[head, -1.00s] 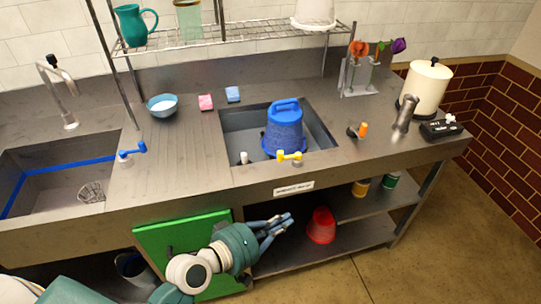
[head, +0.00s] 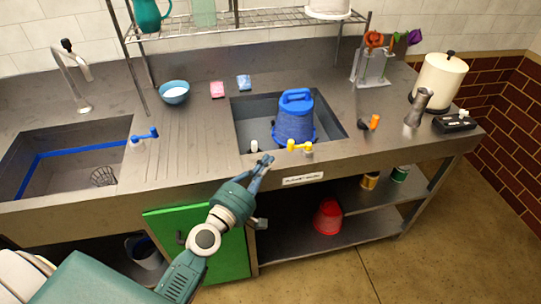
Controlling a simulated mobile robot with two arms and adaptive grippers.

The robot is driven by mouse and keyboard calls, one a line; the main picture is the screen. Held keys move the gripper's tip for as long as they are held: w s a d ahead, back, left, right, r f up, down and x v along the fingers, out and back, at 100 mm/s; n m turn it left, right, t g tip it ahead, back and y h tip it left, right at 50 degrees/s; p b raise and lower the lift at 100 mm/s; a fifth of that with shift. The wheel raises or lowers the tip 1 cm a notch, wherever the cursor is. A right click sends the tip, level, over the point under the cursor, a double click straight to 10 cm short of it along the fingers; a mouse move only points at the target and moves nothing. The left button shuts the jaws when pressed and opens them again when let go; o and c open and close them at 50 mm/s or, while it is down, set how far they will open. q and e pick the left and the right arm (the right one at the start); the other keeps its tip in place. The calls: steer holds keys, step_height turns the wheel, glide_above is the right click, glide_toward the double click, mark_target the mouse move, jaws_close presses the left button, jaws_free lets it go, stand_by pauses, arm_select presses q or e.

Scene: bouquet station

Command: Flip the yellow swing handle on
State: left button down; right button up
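The yellow swing handle (head: 299,146) sits on the front rim of the right-hand sink basin (head: 241,117), with its bar lying roughly sideways. My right gripper is not in view.
A blue handle (head: 145,135) stands beside the left sink (head: 70,150). A small white knob (head: 254,146) is left of the yellow handle. A green door (head: 200,245) is below the counter.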

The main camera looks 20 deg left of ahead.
arm_select(q)
steer(key=w, duration=0.5)
steer(key=w+d+p, duration=0.1)
steer(key=w, duration=0.1)
steer(key=shift+w, duration=0.2)
steer(key=shift+w+d, duration=0.15)
steer(key=shift+w, duration=0.45)
steer(key=shift+s, duration=0.1)
